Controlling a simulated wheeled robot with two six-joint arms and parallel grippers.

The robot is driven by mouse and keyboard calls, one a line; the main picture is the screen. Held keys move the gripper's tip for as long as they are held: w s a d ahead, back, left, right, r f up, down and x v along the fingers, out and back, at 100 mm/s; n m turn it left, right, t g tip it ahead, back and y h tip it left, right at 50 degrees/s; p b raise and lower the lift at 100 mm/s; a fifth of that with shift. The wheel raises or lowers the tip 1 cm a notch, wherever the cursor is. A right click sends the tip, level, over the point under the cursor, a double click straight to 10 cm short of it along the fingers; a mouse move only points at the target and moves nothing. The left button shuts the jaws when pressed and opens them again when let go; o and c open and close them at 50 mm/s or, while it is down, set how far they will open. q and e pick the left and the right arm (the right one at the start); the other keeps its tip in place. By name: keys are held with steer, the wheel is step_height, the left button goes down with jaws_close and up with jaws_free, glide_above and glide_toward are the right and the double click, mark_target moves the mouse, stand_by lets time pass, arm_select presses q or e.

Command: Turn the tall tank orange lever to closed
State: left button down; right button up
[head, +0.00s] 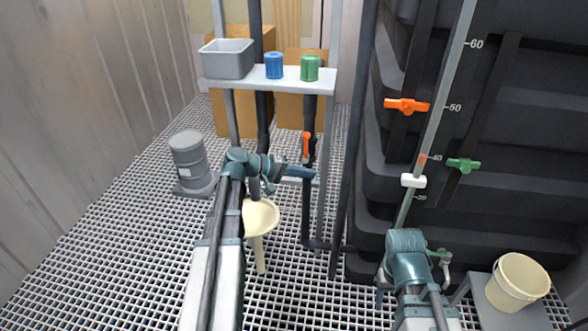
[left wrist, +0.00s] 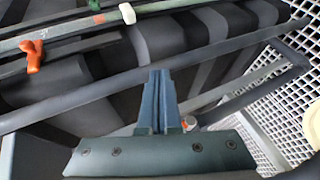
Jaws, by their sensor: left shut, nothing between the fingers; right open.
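An orange lever (head: 407,106) sits crosswise on a dark upright pipe on the tall black ribbed tank (head: 530,150). It also shows in the left wrist view (left wrist: 32,55), at the upper left. A second orange lever (head: 306,146) stands upright on a dark pipe below the shelf. My left gripper (head: 313,173) is shut and empty, just below this second lever in the head view; contact cannot be told. Its closed fingers also show in the left wrist view (left wrist: 163,100). My right gripper (head: 384,284) is low before the tank, open, its fingers mostly hidden.
A green lever (head: 463,165) and a white slider (head: 413,181) are on the tank front. A shelf (head: 275,80) holds a grey bin, blue jar and green jar. A cream funnel (head: 260,216), grey drum (head: 191,160) and cream bucket (head: 518,283) stand around. Grating at left is open.

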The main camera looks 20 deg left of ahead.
mark_target(306, 148)
arm_select(q)
steer(key=w+a+n+t+b, duration=0.1)
steer(key=a+n+t+b, duration=0.4)
steer(key=a, duration=1.3)
steer(key=w+d+t, duration=0.1)
steer(key=w+d, duration=0.8)
steer(key=shift+w+d+r+t+y+b, duration=0.2)
steer(key=shift+w+r+t+y+b, duration=0.05)
steer(key=shift+t+y+b, duration=0.05)
arm_select(e)
step_height(306, 148, down, 8)
steer(key=shift+r, duration=0.15)
